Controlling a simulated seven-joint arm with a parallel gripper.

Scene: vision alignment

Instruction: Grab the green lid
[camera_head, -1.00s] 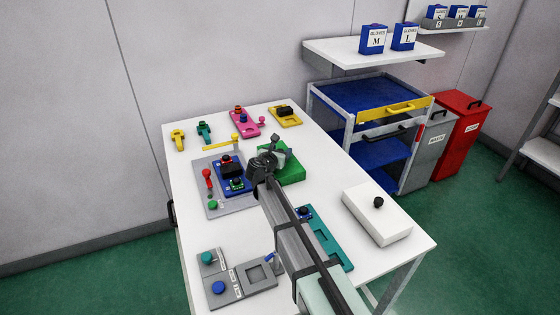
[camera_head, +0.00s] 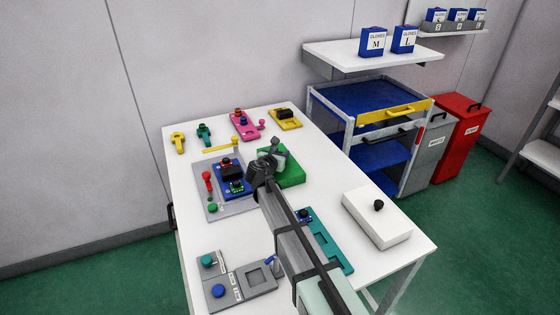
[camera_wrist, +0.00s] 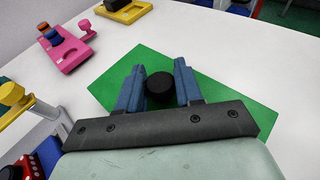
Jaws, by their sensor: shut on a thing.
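The green lid (camera_wrist: 205,83) is a flat green plate with a round black knob (camera_wrist: 160,87) in its middle. It lies over the white table in the wrist view, and in the head view the green lid (camera_head: 291,177) shows partly behind my arm. My gripper (camera_wrist: 159,80) is over the lid, with one blue finger on each side of the knob. It is shut on the knob. In the head view my gripper (camera_head: 272,158) hides part of the lid. I cannot tell whether the lid rests on something or is raised.
A grey board with a blue fixture (camera_head: 232,176) stands just left of the lid. A pink holder (camera_head: 244,126) and a yellow holder (camera_head: 285,118) are behind it. A teal plate (camera_head: 332,252) and a white box (camera_head: 376,218) with a black knob are at the right.

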